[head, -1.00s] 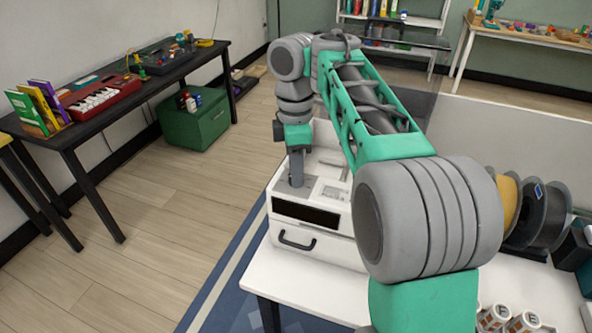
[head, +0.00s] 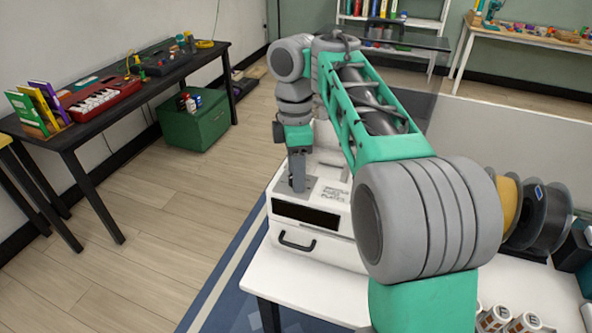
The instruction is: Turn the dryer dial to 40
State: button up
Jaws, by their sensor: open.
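The white dryer (head: 338,250) stands on the white table, with a dark window strip (head: 306,214) and a black handle (head: 297,243) on its front. A grey panel with printed text (head: 332,192) shows on its top. My gripper (head: 298,188) points down at the left part of the dryer's top. It is open, but its fingertips are small and partly merge with the grey panel. I cannot make out the dial or its setting; it may be hidden by my gripper. My arm covers the dryer's right side.
Filament spools (head: 548,215) stand on the white table (head: 315,294) to the right, with several small printed cylinders (head: 497,318) in front. The floor between is clear.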

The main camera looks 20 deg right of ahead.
jog(key=r+p, duration=0.7)
jog(key=r, duration=0.1)
jog(key=shift+w, duration=0.2)
jog(key=shift+f, duration=0.1)
jog(key=s+a+f+m+t+y+p, duration=0.1)
jog(key=s+a+f+m+t, duration=0.2)
jog(key=s+m, duration=0.45)
jog(key=s+d+f+m+h, duration=0.1)
jog(key=s+d+f+m, duration=0.1)
jog(key=s+f+m, duration=0.4)
notch_tip(320, 180, down, 2)
jog(key=m, duration=0.3)
jog(key=shift+s+d+f+t+p, duration=0.15)
jog(key=shift+s+d+t+p, duration=0.15)
jog(key=shift+s+d+t, duration=0.1)
